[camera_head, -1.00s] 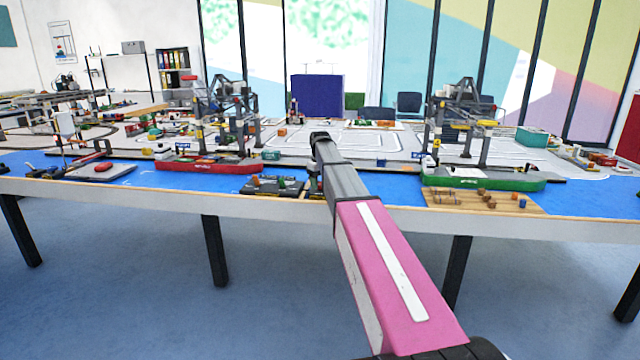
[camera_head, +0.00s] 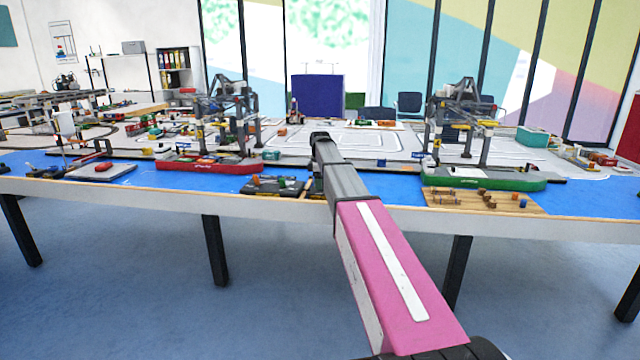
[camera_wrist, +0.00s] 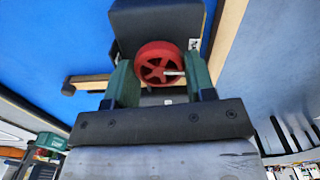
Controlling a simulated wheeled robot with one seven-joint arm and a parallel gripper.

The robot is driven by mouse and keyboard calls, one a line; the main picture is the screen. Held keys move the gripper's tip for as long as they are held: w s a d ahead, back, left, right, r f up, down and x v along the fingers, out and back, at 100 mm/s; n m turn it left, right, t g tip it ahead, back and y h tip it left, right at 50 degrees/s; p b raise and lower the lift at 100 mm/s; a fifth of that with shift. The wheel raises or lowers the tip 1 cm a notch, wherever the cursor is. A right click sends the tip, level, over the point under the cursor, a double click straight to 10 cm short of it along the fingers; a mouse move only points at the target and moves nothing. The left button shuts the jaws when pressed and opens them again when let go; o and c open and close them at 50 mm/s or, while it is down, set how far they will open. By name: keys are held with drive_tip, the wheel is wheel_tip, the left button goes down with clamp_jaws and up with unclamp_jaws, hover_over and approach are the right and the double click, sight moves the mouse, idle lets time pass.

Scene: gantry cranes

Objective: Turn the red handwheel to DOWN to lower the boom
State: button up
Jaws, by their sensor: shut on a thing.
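The red handwheel (camera_wrist: 157,62) is a spoked wheel in front of a dark box (camera_wrist: 158,24) in the wrist view. A thin pale bar crosses its right side. My gripper (camera_wrist: 160,66) has one green finger on each side of the wheel's rim and is shut on it. No DOWN marking is readable on the box. In the head view my arm hides the wheel and most of my gripper. Two model cranes stand on the table, a left one (camera_head: 222,110) and a right one (camera_head: 462,115). I cannot tell which boom belongs to the wheel.
A red ship (camera_head: 208,166) and a green ship (camera_head: 485,180) lie on the blue table strip. A dark panel (camera_head: 272,187) is left of my arm, and a wooden board (camera_head: 470,203) with small blocks is to the right. The floor before the table is clear.

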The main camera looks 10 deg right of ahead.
drive_tip(key=shift+n, duration=0.6)
drive_tip(key=o, duration=0.9)
drive_tip(key=shift+o, duration=0.2)
wheel_tip(320, 180, up, 11)
drive_tip(key=shift+f, duration=0.1)
